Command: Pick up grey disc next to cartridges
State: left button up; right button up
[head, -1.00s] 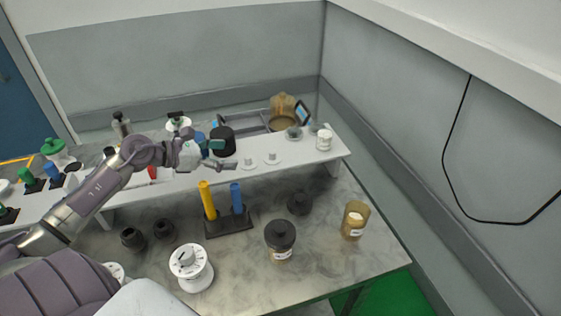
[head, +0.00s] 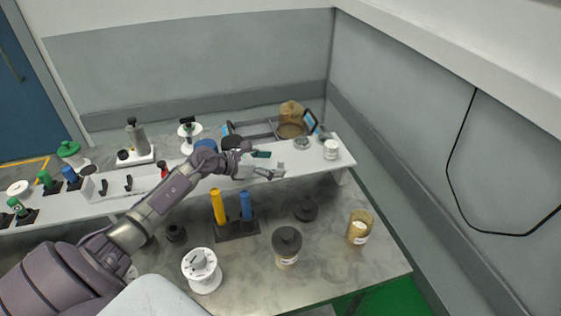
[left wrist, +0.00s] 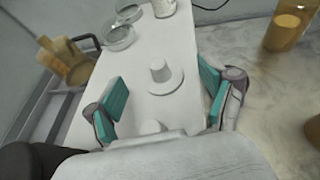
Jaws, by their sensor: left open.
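My left gripper (head: 267,164) is open and empty over the white shelf. In the left wrist view, its teal finger pads (left wrist: 162,95) stand apart on either side of a pale grey-white disc with a raised knob (left wrist: 164,76), which sits flat on the shelf just beyond the fingertips. In the head view the knobbed disc (head: 281,167) is partly covered by my fingers. A yellow cylinder (head: 217,206) and a blue cylinder (head: 245,205) stand in a dark base below the shelf. My right gripper is not in view.
A glass dish (head: 302,143) and white jar (head: 331,149) stand further right on the shelf (head: 316,165). On the table are a dark round piece (head: 305,208), a black-lidded jar (head: 287,245), an amber jar (head: 359,227) and a white dial (head: 202,272).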

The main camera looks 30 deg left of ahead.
pick_arm(q)
jog(key=shift+x, duration=1)
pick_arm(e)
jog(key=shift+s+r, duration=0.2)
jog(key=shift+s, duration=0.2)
pick_arm(q)
jog(key=shift+a, duration=0.1)
jog(key=shift+c, duration=0.3)
jog(key=c, duration=0.9)
jog(key=shift+o, duration=0.2)
jog(key=shift+r, duration=0.1)
